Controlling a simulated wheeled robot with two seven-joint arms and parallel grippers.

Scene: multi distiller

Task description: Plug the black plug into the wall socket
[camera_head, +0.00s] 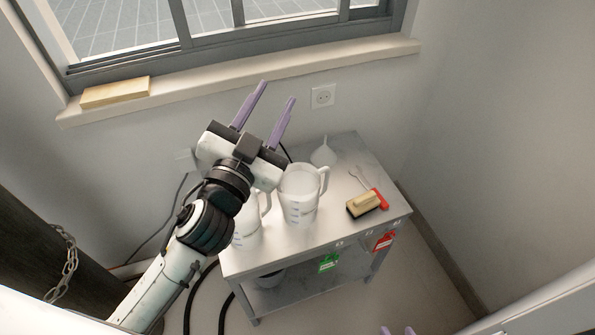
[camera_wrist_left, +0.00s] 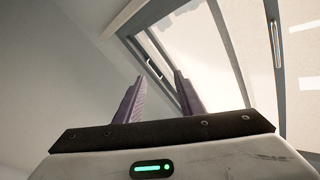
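The white wall socket (camera_head: 323,96) is on the back wall below the window sill. My left gripper (camera_head: 277,92) is raised in front of the wall, left of the socket, with its purple fingers apart and nothing between them. In the left wrist view the same gripper (camera_wrist_left: 156,82) is open and empty, with the window beyond it. I cannot make out the black plug. A short piece of black cable (camera_head: 286,152) shows just behind my left gripper. My right gripper (camera_head: 397,330) shows only as two purple fingertips, apart, at the bottom edge.
A grey table (camera_head: 350,150) holds a measuring jug (camera_head: 299,197), another jug (camera_head: 247,236) partly behind my arm, a funnel (camera_head: 323,155), and a brush (camera_head: 362,205). Dark cables (camera_head: 160,235) hang left of it. A yellowish block (camera_head: 115,92) lies on the sill.

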